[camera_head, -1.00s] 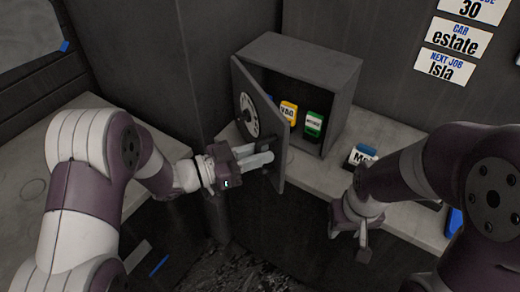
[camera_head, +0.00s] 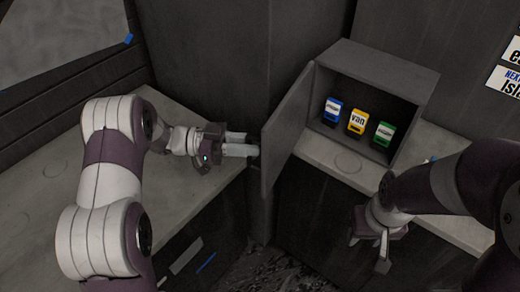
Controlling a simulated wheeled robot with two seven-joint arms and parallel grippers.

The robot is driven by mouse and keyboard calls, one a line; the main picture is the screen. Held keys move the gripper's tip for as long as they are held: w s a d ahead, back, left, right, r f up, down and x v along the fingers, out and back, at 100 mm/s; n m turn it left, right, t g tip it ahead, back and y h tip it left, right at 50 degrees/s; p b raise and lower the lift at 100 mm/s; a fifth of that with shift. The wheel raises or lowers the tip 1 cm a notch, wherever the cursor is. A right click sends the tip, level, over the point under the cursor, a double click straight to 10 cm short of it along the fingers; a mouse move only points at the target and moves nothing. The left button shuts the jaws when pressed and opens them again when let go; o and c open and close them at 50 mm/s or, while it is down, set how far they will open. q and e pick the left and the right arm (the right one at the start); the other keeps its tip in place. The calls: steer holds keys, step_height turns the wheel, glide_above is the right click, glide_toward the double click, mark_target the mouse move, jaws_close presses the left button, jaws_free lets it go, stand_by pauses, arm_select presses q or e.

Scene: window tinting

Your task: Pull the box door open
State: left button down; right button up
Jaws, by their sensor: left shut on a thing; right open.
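The grey box (camera_head: 408,80) stands on the counter at the back right. Its door (camera_head: 288,128) is hinged on the left side and stands wide open, swung out toward me. Inside the box are a blue item (camera_head: 332,109), a yellow item labelled "van" (camera_head: 356,122) and a green item (camera_head: 383,135). My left gripper (camera_head: 254,144) is at the left of the door, with its fingertips at the door's outer face. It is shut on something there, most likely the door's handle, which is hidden. My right gripper (camera_head: 370,250) hangs open and empty in front of the right counter.
The left counter (camera_head: 60,190) is mostly bare under my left arm. Bare counter (camera_head: 345,165) shows in front of the box. Label cards (camera_head: 507,82) are on the wall at the right edge. A dark gap lies between the counters.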

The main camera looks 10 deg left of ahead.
arm_select(q)
steer(key=shift+w+a, duration=0.75)
steer(key=shift+a, duration=0.35)
steer(key=shift+r, duration=0.1)
steer(key=c, duration=1.2)
jaws_free()
steer(key=shift+o, duration=0.2)
steer(key=shift+d, duration=0.1)
steer(key=a+b, duration=0.2)
steer(key=a, duration=1)
steer(key=shift+a, duration=0.4)
